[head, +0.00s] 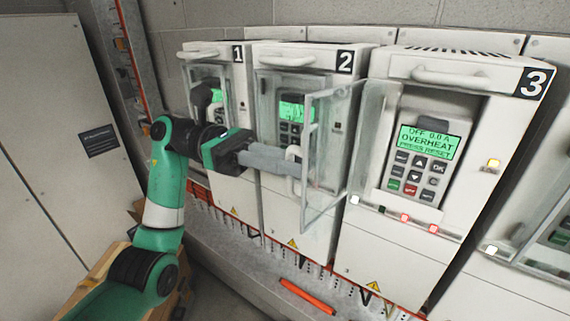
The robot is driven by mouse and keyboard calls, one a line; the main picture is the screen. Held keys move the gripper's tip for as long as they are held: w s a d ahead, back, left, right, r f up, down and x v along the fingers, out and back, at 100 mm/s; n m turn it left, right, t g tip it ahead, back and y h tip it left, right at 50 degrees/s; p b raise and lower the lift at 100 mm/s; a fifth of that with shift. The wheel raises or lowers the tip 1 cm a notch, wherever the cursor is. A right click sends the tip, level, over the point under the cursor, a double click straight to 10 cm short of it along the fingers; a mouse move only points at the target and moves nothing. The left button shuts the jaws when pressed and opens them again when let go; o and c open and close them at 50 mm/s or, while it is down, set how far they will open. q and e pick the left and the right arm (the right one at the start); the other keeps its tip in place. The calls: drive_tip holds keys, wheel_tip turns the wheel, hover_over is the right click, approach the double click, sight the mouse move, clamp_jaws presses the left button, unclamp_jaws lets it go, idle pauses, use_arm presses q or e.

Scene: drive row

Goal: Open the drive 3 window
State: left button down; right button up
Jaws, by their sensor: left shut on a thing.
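Drive 3 (385,245) is the white cabinet labelled 3, right of centre. Its clear, pale-framed window (324,150) is swung out to the left, standing well away from the cabinet front. The keypad (415,165) behind it is uncovered, its green display reading OFF 0.0 A, OVERHEAT, PRESS RESET. My left gripper (290,162) reaches in from the left, its long grey fingers shut on the white window handle (293,153). The fingers partly hide the handle. My right gripper is not in view.
Drive 2 (290,205) and drive 1 (232,195) stand to the left, behind my left arm and the swung-out window. Another drive (540,240) is at the right edge. An orange bar-like object (307,297) lies on the ledge below. A tall grey cabinet (55,130) stands at left.

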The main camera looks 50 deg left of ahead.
use_arm(q)
drive_tip(key=shift+w+a, duration=0.1)
drive_tip(key=shift+w, duration=0.15)
drive_tip(key=c, duration=0.9)
unclamp_jaws()
drive_tip(key=shift+r, duration=0.1)
drive_tip(key=b+v, duration=0.1)
drive_tip(key=v, duration=1)
drive_tip(key=shift+a, duration=0.2)
drive_tip(key=shift+s, duration=0.1)
